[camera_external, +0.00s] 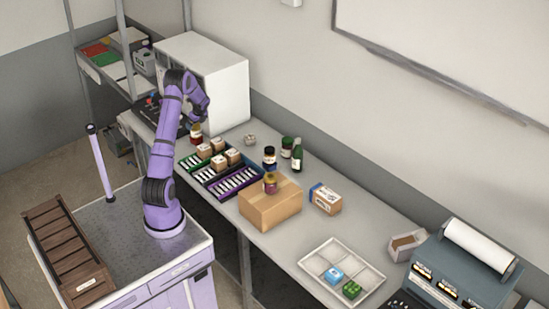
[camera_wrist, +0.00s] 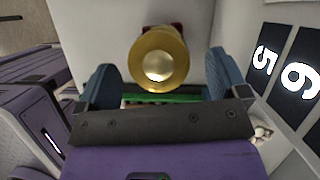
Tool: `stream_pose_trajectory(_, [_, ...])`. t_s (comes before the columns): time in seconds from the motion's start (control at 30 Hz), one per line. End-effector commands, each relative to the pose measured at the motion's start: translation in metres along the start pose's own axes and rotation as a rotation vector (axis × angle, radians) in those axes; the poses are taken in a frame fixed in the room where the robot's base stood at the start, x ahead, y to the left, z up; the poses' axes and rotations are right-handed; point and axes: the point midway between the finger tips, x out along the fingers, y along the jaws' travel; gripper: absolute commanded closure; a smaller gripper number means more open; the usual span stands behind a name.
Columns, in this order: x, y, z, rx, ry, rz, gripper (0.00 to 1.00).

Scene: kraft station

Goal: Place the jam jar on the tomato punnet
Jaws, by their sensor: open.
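A jar with a round gold lid (camera_wrist: 158,60) is between and just beyond the two blue fingers of my gripper (camera_wrist: 160,80) in the wrist view. The fingers are apart, with a gap on each side of the lid. In the outside view a reddish jar (camera_external: 195,133) stands at the back left of the bench, just below my gripper (camera_external: 198,115). Another gold-lidded jar (camera_external: 270,182) stands on the cardboard box. I cannot tell surely which is the jam jar. A small green pack (camera_external: 351,289) sits in the white tray; whether it is the tomato punnet is unclear.
Green and purple crates (camera_external: 236,182) with small boxes lie in front of the reddish jar. The cardboard box (camera_external: 268,213), dark jars (camera_external: 269,157) and a green bottle (camera_external: 297,155) stand further right. The white tray (camera_external: 316,258) also holds a blue pack (camera_external: 334,276). A white cabinet (camera_external: 215,75) rises behind.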

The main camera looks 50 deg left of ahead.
Motion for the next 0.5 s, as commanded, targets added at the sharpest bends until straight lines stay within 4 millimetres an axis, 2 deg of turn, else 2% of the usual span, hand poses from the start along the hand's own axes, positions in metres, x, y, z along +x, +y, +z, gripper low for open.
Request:
stream_pose_trajectory(0.03, [-0.013,0.0,0.001,-0.001,-0.001,-0.002,0.08])
stream_pose_trajectory(0.2, [-0.047,-0.001,0.0,-0.001,0.0,-0.003,0.08])
stream_pose_trajectory(0.33, [-0.066,-0.001,0.0,-0.001,-0.001,-0.002,0.08])
stream_pose_trajectory(0.5, [-0.081,0.0,0.0,-0.001,0.0,-0.001,0.08])
